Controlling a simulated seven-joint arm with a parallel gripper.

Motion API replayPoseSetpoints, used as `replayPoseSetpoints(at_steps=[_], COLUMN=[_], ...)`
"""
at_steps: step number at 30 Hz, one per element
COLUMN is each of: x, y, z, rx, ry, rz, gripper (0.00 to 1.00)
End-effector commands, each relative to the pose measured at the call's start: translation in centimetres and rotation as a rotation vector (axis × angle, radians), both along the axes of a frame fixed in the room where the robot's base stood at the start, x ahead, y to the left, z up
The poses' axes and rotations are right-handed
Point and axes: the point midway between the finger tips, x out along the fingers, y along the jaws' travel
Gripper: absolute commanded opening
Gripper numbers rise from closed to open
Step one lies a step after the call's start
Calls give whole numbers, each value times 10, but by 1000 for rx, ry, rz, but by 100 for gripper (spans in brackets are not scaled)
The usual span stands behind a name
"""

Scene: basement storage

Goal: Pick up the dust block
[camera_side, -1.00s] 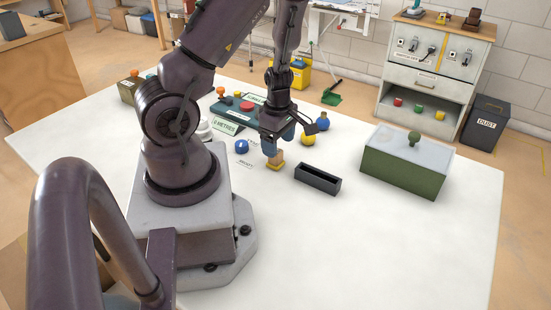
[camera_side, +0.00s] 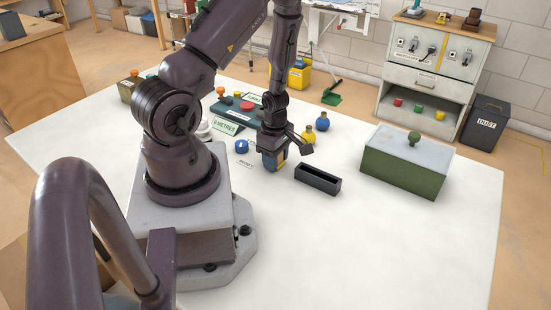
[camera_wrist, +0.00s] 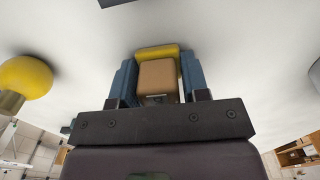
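A tan block (camera_wrist: 157,78) with a yellow end (camera_wrist: 158,50) stands on the white table; I take it to be the dust block. In the wrist view it sits between the two blue fingers of my gripper (camera_wrist: 159,66). A narrow gap shows between the block and the right finger; contact on the left side is unclear. In the side view my gripper (camera_side: 273,164) is low at the table, and its finger hides most of the block.
A dark open tray (camera_side: 318,180) lies just right of my gripper. A green box with a knob (camera_side: 405,165) stands farther right. A blue ball (camera_side: 241,146) and a yellow knobbed piece (camera_side: 308,135) are close by. The front right of the table (camera_side: 400,250) is clear.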

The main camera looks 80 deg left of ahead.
Motion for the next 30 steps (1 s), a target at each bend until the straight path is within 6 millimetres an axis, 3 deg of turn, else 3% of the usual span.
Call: replayPoseSetpoints(at_steps=[14,30], x=[0,1], y=[0,0], z=[7,91], rx=[2,1], ry=[-1,-4], rz=[-4,-4], gripper=[19,19])
